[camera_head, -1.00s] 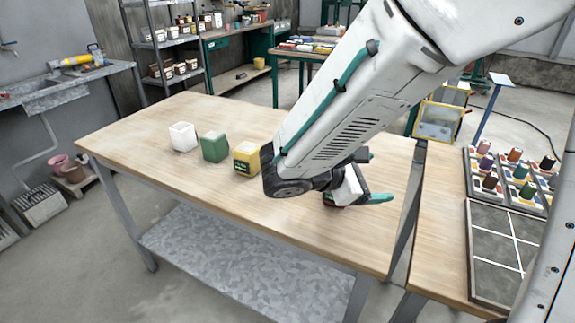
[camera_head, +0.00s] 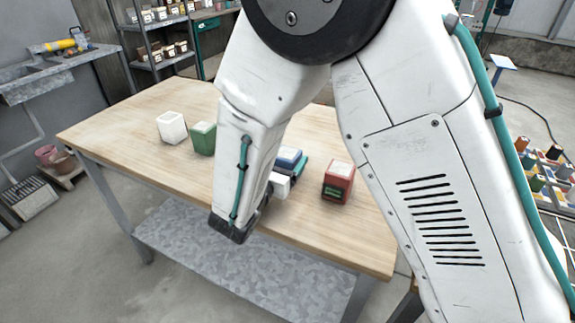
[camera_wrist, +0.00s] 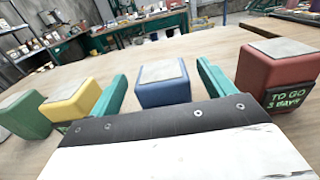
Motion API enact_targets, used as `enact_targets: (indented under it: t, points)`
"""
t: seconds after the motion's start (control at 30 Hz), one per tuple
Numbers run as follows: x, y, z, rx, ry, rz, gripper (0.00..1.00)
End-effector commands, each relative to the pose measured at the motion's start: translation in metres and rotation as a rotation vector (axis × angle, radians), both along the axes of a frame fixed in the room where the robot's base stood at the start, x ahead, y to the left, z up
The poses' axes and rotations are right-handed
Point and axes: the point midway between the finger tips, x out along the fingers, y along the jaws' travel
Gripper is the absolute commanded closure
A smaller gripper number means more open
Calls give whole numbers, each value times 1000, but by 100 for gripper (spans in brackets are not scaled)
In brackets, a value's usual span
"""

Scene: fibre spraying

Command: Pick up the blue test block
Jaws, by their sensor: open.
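The blue test block (camera_wrist: 163,85) stands on the wooden table, centred between the two teal fingers of my gripper (camera_wrist: 162,72) in the wrist view. The fingers are open, one on each side, with small visible gaps; nothing is held. In the head view the blue block (camera_head: 290,157) shows only in part, behind my gripper (camera_head: 293,165) and arm. A red block (camera_wrist: 280,66) with a "TO GO 3 BAYS" label stands to its right. A yellow block (camera_wrist: 72,100) stands to its left; my arm hides it in the head view.
A green block (camera_head: 202,139) and a white block (camera_head: 172,127) continue the row leftward on the table (camera_head: 120,125). The table's front edge is close to my arm. Shelves (camera_head: 155,40) stand behind. Coloured spools (camera_head: 545,165) are at the far right.

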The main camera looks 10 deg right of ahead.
Motion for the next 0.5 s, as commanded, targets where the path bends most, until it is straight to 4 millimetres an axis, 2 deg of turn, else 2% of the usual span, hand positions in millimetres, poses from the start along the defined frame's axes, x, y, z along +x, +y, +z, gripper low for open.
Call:
enact_targets:
  t: [0.1,0.2,0.43,0.5]
  points:
    - [14,-11,1,0,0,-5,18]
    - [20,-14,1,0,0,-4,18]
    - [21,-16,1,0,0,-4,18]
    - [21,-16,1,0,0,-4,38]
